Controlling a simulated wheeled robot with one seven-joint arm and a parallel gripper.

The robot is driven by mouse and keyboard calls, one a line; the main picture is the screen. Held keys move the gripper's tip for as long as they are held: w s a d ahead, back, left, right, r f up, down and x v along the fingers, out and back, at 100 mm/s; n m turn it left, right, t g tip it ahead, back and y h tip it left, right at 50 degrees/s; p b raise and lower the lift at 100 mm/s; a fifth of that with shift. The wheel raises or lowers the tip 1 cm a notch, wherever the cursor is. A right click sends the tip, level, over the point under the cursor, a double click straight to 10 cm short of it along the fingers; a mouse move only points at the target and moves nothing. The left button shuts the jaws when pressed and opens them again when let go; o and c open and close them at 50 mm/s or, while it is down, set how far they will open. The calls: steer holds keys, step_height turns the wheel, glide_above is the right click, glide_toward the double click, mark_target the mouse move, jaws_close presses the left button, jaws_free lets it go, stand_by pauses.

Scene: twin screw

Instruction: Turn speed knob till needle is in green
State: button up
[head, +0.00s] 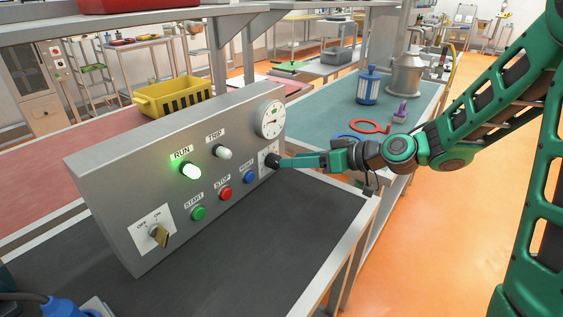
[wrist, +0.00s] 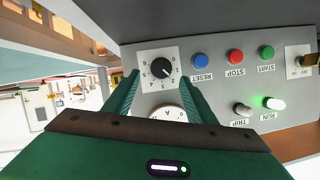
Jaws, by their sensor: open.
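The speed knob (head: 271,160) is a black round knob on a white scale plate at the right end of the grey control panel. In the wrist view the knob (wrist: 163,67) shows a white pointer line, and the numbers appear upside down. My gripper (head: 284,161) is open at the knob, with one finger on each side in the wrist view (wrist: 160,82). I cannot tell whether the fingers touch it. The round white gauge (head: 270,118) sits above the knob. Its needle and green zone are too small to read. In the wrist view my gripper body hides most of the gauge (wrist: 168,112).
The RUN lamp (head: 190,170) glows green; the TRIP lamp (head: 222,152) is unlit. Green START (head: 199,213), red STOP (head: 225,193) and blue RESET (head: 250,176) buttons sit left of the knob. A key switch (head: 158,234) is at the far left.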

mark_target(274, 161)
steer(key=x, duration=0.5)
steer(key=shift+w+a+f, duration=0.15)
steer(key=shift+w+a, duration=0.05)
steer(key=shift+a, duration=0.1)
steer(key=c, duration=1)
